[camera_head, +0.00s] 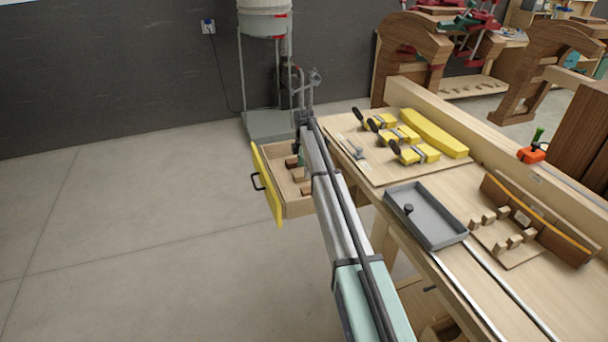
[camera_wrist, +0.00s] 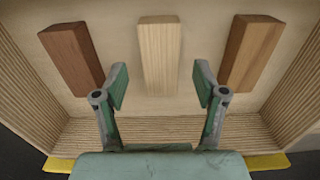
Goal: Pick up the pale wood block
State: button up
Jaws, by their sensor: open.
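The pale wood block (camera_wrist: 159,52) lies in the middle of the open drawer (camera_head: 298,207) in the wrist view, its long side running away from my gripper. My gripper (camera_wrist: 160,86) is open and empty. Its two fingers are spread to the left and right of the block's near end, with a gap on each side. I cannot tell how far above the drawer floor the fingertips are. In the head view my arm reaches over the drawer and I cannot make out the pale block there.
A brown block (camera_wrist: 72,55) lies left of the pale one, and another brown block (camera_wrist: 250,52) lies right. Ribbed drawer walls (camera_wrist: 25,95) stand close around. A grey tray (camera_head: 462,238) and yellow clamps (camera_head: 415,153) are on the bench beside the drawer.

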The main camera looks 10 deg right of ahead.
jog(key=shift+f, duration=0.95)
jog(key=c, duration=1.3)
jog(key=shift+o, duration=0.2)
jog(key=shift+r, duration=0.15)
